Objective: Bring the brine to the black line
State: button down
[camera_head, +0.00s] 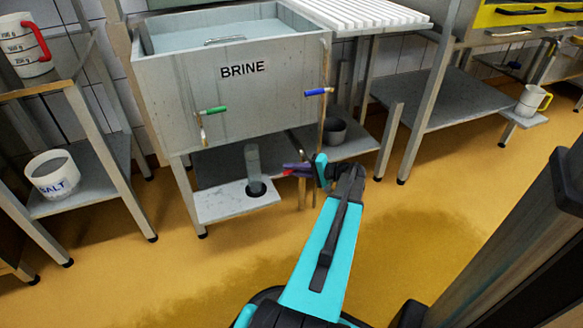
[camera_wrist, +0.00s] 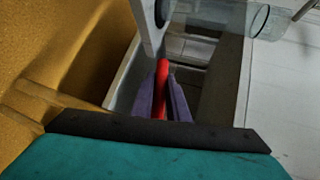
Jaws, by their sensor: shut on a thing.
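The grey tank labelled BRINE (camera_head: 243,70) holds pale liquid (camera_head: 205,37) near its top; I cannot make out a black line. A green-handled tap (camera_head: 213,111) and a blue-handled tap (camera_head: 318,92) are on its front. My gripper (camera_head: 297,169) is low in front of the tank, its purple fingers shut on a red handle (camera_wrist: 162,75). The red handle (camera_head: 288,173) barely shows in the head view; what it belongs to is mostly hidden. A clear cylinder (camera_head: 252,160) stands left of my gripper, over a low shelf; its glass also shows in the wrist view (camera_wrist: 250,20).
A SALT bucket (camera_head: 53,177) is on the left shelf, below a white jug with a red handle (camera_head: 22,50). A grey pot (camera_head: 334,132) stands under the tank's right side. A white jug with a yellow handle (camera_head: 531,100) is at far right. The yellow floor between is clear.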

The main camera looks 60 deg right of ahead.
jog(key=shift+s+d+f+n+g+h, duration=0.15)
jog(key=shift+f+n+g+h, duration=0.15)
jog(key=shift+f+n+g, duration=0.25)
jog(key=c, duration=1.7)
grip_release()
jog(key=shift+c, duration=0.2)
jog(key=shift+s+r, duration=0.1)
jog(key=p+v, duration=0.4)
jog(key=v, duration=0.9)
jog(key=shift+s, duration=0.25)
